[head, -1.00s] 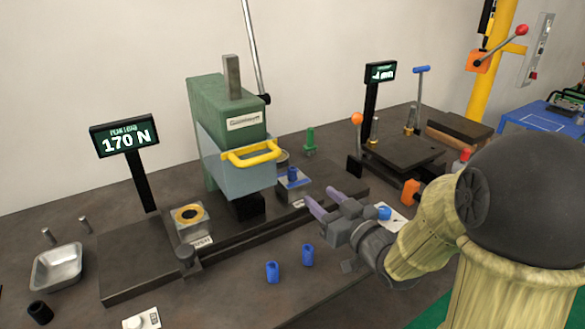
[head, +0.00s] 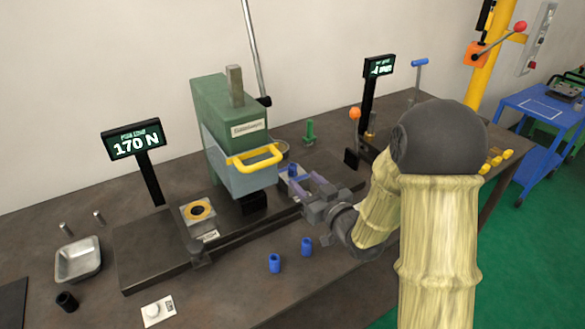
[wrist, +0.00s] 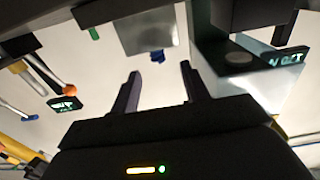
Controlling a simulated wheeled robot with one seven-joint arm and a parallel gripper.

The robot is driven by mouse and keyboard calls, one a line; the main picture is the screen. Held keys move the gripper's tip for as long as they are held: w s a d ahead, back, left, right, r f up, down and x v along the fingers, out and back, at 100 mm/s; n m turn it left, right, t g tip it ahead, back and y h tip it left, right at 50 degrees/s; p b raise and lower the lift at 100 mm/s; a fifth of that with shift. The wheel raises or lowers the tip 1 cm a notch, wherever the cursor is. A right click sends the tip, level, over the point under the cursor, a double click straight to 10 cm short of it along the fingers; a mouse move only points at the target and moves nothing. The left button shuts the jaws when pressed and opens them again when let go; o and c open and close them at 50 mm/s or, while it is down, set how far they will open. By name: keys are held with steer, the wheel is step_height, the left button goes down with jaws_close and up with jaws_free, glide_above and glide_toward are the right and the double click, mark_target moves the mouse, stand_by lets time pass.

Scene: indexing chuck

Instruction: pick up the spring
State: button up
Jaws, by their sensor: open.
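A short blue cylinder, which looks like the spring (head: 292,170), stands in a small holder beside the green press. My gripper (head: 301,179) is open, with its purple fingers reaching toward that holder from the right. In the wrist view, a blue piece (wrist: 157,56) shows beyond the gap between the open fingertips (wrist: 160,72), with nothing held. I cannot tell whether the fingers flank it. Two similar blue cylinders stand on the bench in front, one at left (head: 274,263) and one at right (head: 307,247).
The green press (head: 225,110) with a yellow handle (head: 255,156) stands just left of my gripper. A gauge block (head: 198,212) sits on the black base plate (head: 150,250). A metal tray (head: 78,260) is at the left. The front bench around the blue cylinders is fairly clear.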

mark_target(295, 169)
steer(key=shift+x, duration=1.25)
steer(key=shift+p+x, duration=0.8)
steer(key=shift+x, duration=1.8)
steer(key=shift+w+d+r, duration=0.1)
steer(key=shift+d, duration=0.05)
jaws_close()
